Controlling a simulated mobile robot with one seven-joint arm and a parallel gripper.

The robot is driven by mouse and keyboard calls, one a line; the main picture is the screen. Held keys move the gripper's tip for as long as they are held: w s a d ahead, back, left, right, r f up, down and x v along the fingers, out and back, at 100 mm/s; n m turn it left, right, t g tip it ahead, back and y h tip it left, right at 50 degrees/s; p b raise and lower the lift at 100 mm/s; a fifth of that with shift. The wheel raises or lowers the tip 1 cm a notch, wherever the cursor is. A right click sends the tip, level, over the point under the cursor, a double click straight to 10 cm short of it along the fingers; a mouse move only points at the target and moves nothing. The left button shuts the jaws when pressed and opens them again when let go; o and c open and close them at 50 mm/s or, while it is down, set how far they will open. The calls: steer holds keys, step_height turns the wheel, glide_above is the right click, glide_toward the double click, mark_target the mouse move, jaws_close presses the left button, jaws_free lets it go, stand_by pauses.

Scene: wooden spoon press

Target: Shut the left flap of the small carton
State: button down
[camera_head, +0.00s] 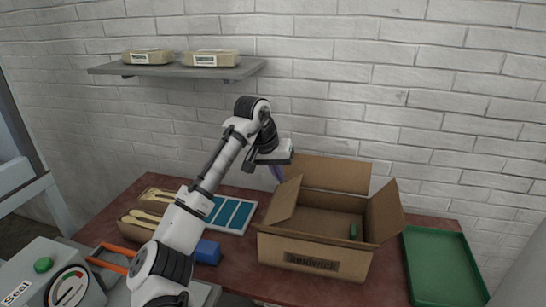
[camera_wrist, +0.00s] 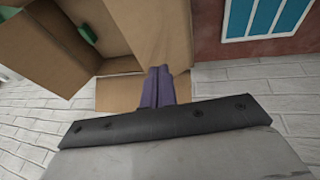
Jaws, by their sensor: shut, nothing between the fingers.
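The open brown carton (camera_head: 311,261) stands on the table, with a label on its front. Its left flap (camera_head: 284,199) stands up, tilted; in the wrist view the flap (camera_wrist: 165,35) is just past my fingertips. The right flap (camera_head: 385,212) and back flap (camera_head: 330,173) also stand open. My gripper (camera_head: 277,173), with purple fingers, is shut and empty at the carton's back left, beside the left flap. The fingers also show in the wrist view (camera_wrist: 160,70). I cannot tell whether they touch the flap. A small green item (camera_head: 353,231) is inside the carton.
A green tray (camera_head: 447,268) lies right of the carton. A blue-panelled white tray (camera_head: 232,214), a blue block (camera_head: 207,252) and wooden spoons (camera_head: 150,216) are on the left. A grey press with a gauge (camera_head: 68,287) is front left. A shelf (camera_head: 180,70) hangs on the brick wall.

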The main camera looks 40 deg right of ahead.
mark_target(291, 194)
steer(key=shift+s+d+f+p, duration=0.15)
steer(key=shift+s+d+f, duration=0.15)
steer(key=shift+f, duration=0.4)
steer(key=shift+s+d+f+p, duration=0.2)
steer(key=shift+s+d+f, duration=0.15)
steer(key=shift+f, duration=0.35)
steer(key=shift+s+d+f+p, duration=0.15)
steer(key=shift+s+d+f, duration=0.15)
steer(key=shift+f, duration=0.4)
steer(key=shift+w, duration=0.1)
